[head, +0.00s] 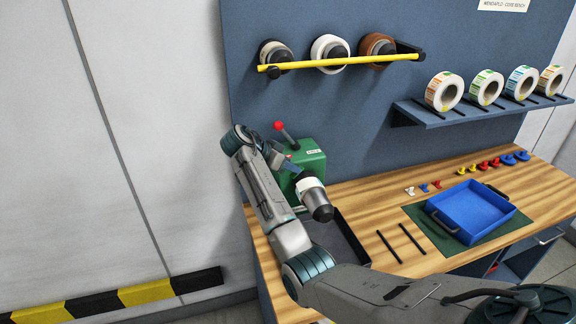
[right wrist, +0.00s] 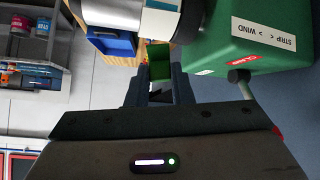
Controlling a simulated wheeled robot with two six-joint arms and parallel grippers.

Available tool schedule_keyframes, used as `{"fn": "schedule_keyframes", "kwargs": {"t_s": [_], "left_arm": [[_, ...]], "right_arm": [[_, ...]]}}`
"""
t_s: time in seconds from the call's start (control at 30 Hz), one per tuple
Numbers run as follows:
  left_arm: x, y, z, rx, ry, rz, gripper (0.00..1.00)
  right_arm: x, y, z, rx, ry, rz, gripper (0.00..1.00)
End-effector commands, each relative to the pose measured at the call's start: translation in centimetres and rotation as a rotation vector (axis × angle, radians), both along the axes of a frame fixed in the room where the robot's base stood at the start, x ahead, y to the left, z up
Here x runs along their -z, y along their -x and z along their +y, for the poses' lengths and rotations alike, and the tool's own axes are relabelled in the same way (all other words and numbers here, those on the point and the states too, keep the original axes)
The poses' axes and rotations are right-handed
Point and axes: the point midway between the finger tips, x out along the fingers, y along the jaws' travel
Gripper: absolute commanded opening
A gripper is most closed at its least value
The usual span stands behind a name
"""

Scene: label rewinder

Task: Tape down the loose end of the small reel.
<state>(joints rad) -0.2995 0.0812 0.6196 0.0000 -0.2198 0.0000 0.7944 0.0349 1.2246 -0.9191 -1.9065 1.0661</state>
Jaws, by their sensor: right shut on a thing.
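The green rewinder (head: 309,162) stands at the left end of the bench, with a red-knobbed lever (head: 279,126) on top. A white reel (head: 308,185) with a dark end piece sits at its front. The white reel also shows at the top of the right wrist view (right wrist: 145,18), beside the green housing (right wrist: 245,40). I cannot make out a loose end. My right gripper (head: 291,164) is close to the rewinder, beside the reel. In the right wrist view a small green piece (right wrist: 158,68) shows between its fingers; I cannot tell what it is. My left gripper is out of view.
A blue tray (head: 447,220) on a green mat stands at the right. Two black bars (head: 389,246) lie left of it. Small coloured pieces (head: 484,166) line the bench's back. Label rolls (head: 444,91) stand on a shelf. A yellow rod (head: 340,62) crosses three reels on the panel.

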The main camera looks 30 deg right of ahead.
Motion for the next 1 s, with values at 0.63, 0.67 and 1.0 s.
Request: {"fn": "schedule_keyframes", "kwargs": {"t_s": [0.63, 0.67, 1.0], "left_arm": [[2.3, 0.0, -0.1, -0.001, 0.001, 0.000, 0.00], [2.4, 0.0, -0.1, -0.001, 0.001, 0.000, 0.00], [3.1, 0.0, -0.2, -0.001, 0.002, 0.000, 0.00]], "right_arm": [[3.7, 0.5, -1.8, -0.001, 0.000, 0.001, 0.00], [3.8, 0.5, -1.9, -0.001, 0.000, 0.001, 0.00], [5.1, 0.6, -2.6, -0.001, -0.001, 0.000, 0.00]]}}
